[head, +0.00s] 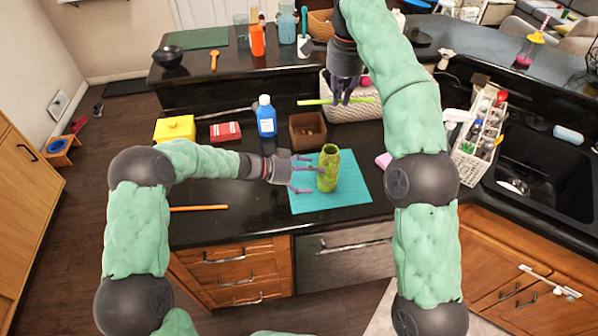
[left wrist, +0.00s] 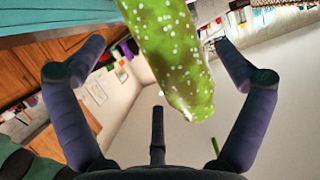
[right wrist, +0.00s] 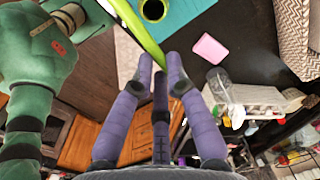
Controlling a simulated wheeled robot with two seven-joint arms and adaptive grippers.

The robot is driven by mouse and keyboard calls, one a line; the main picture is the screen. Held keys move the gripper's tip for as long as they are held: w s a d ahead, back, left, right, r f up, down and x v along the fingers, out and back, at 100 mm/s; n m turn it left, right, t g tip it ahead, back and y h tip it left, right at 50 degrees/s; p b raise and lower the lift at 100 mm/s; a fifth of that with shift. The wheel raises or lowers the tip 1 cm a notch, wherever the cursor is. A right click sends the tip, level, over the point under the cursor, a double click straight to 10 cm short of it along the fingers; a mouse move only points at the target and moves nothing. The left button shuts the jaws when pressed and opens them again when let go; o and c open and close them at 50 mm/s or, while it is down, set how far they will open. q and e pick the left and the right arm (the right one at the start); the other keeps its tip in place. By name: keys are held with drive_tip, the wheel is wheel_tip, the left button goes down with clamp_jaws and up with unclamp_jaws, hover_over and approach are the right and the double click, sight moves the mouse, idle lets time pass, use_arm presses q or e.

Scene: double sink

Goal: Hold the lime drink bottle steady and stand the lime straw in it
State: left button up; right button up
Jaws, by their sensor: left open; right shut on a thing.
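The lime drink bottle (head: 328,168) stands upright on a teal mat (head: 353,190) on the black counter; its open mouth faces up. My left gripper (head: 305,174) is open, with its fingers reaching to the bottle's left side. In the left wrist view the speckled green bottle (left wrist: 172,50) lies between the spread fingers, with no clear grip on it. My right gripper (head: 348,98) is shut on the lime straw (head: 312,102), which lies roughly level above the counter behind the bottle. The straw also shows in the right wrist view (right wrist: 143,38), with the bottle mouth (right wrist: 153,10) near it.
A blue bottle (head: 266,118), a brown box (head: 307,130), a red box (head: 225,131) and a yellow box (head: 175,129) stand behind the mat. A woven basket (head: 345,108) is under the right gripper. An orange straw (head: 199,208) lies front left; a pink sponge (head: 383,160) lies right.

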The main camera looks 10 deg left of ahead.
sight(321, 174)
use_arm(q)
drive_tip(key=shift+x, duration=2.95)
drive_tip(key=c, duration=1.1)
